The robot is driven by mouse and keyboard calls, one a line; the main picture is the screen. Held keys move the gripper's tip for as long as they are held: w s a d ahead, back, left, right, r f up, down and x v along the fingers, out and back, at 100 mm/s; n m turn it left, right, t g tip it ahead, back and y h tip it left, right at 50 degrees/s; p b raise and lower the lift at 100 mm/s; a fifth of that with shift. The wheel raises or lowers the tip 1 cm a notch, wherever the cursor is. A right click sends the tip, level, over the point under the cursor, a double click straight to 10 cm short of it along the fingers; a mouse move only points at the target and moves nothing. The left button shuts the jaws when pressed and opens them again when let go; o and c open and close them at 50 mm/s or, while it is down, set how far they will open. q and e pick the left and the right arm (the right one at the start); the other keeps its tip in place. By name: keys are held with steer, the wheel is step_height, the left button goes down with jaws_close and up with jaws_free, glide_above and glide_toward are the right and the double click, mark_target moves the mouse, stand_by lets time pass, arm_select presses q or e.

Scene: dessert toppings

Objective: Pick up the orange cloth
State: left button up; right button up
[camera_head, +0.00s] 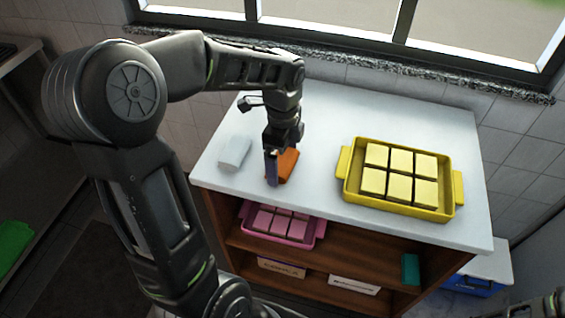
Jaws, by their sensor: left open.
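The orange cloth (289,166) lies on the white top of the cabinet, left of the yellow tray. My left gripper (275,180) points down right at the cloth, on its left side, and covers part of it. The gripper is open, and a finger stands in front of the cloth's left edge. Whether the fingers touch the cloth cannot be told.
A white block-like item (235,153) lies left of the cloth. A yellow tray (451,214) with several pale squares stands right. A pink tray (308,243) sits on the shelf below. The window wall bounds the back; the white top (340,110) behind the cloth is clear.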

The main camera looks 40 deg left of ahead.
mark_target(282, 160)
arm_select(q)
steer(key=shift+c, duration=0.3)
steer(key=c, duration=1.1)
step_height(282, 160, up, 10)
stand_by(0.5)
